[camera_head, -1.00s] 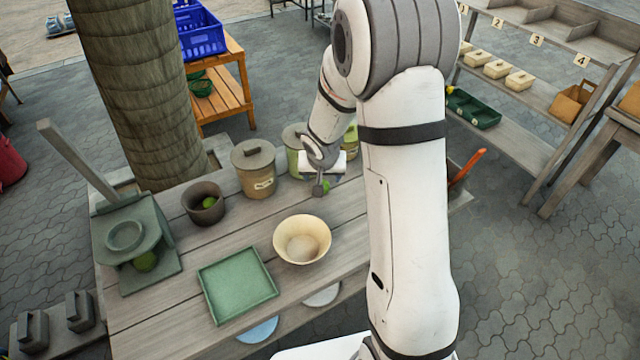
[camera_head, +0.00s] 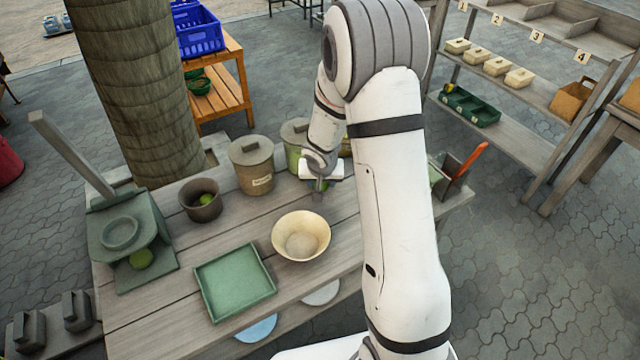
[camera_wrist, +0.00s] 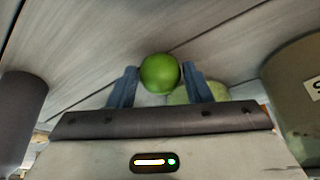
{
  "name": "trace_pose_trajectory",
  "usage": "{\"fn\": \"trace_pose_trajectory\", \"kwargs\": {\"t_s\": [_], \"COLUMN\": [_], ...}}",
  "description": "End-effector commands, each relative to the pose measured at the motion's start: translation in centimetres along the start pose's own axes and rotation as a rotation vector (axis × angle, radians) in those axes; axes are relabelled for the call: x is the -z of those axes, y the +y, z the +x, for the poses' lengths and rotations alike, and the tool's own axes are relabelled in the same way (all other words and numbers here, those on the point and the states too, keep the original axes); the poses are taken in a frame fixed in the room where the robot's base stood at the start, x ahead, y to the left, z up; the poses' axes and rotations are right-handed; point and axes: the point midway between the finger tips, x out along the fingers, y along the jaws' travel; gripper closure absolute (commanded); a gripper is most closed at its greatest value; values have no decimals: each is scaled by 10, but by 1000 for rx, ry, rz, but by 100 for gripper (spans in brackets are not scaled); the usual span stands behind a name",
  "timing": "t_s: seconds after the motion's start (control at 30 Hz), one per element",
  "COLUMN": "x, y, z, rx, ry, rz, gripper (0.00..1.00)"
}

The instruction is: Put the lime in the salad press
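The salad press (camera_head: 120,232) is grey-green with a long raised lever and stands at the left end of the wooden table. A green round fruit (camera_head: 141,259) sits low at its front, under the ring-shaped top. My gripper (camera_head: 318,187) is low over the table, behind the cream bowl, with its fingers pointing down. In the wrist view a bright green lime (camera_wrist: 160,73) is between my two fingers, which appear to touch it on both sides. Any gap between it and the table is hard to judge. Another green fruit (camera_head: 206,200) lies in a dark cup.
The dark cup (camera_head: 187,210), a lidded tan pot (camera_head: 252,172) and a pale green pot (camera_head: 294,158) line the table's back. The cream bowl (camera_head: 301,252) and an empty green tray (camera_head: 210,301) stand in front. A tree trunk (camera_head: 135,95) rises behind.

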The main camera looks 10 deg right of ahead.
Motion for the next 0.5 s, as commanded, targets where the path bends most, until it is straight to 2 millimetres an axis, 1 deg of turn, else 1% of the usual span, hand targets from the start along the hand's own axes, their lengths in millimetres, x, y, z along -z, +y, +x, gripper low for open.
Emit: {"fn": "trace_pose_trajectory", "kwargs": {"t_s": [0.03, 0.07, 0.37, 0.4, 0.5], "x": [0, 0, 0, 0, 0], "y": [0, 0, 0, -1, -1], "z": [0, 0, 0, 0, 0], "rx": [0, 0, 0, 0, 0], "ry": [0, 0, 0, 0, 0], "rz": [0, 0, -1, -1, -1], "gripper": [59, 62, 86, 88, 88]}}
